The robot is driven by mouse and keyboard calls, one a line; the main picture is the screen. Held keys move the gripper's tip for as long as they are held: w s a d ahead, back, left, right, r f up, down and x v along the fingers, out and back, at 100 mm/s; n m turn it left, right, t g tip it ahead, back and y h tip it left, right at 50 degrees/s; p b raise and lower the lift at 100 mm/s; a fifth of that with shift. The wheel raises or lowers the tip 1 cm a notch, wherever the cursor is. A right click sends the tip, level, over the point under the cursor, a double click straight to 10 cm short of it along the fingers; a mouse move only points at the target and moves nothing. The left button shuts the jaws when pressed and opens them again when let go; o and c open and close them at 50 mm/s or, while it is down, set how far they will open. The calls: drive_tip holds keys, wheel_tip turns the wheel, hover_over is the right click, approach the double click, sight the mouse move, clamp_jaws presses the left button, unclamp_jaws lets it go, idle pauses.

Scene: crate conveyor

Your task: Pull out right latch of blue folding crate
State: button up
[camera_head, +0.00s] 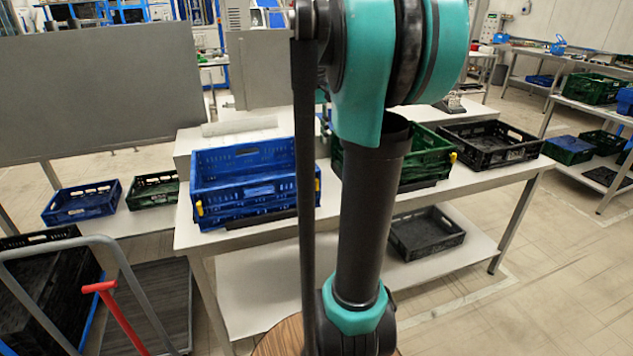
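The blue folding crate (245,213) stands upright and unfolded on the white table, left of the middle. Its yellow right latch (317,186) shows at the crate's right end, close beside my dark arm tube. A yellow left latch (199,208) shows at the crate's left end. From here I cannot tell how far the right latch is pulled out. My teal and black arm rises in front of the table, right of the blue crate. My gripper is outside this view.
A green crate (432,160) stands partly behind my arm, with a black crate (490,146) to its right on the white table (470,189). Another black crate (428,234) lies on the lower shelf. A trolley with a red handle (100,287) stands at the front left.

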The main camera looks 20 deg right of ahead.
sight(317, 179)
drive_tip(key=f, duration=1.5)
drive_tip(key=shift+w+d+f, duration=0.2)
drive_tip(key=shift+d+f, duration=0.2)
clamp_jaws()
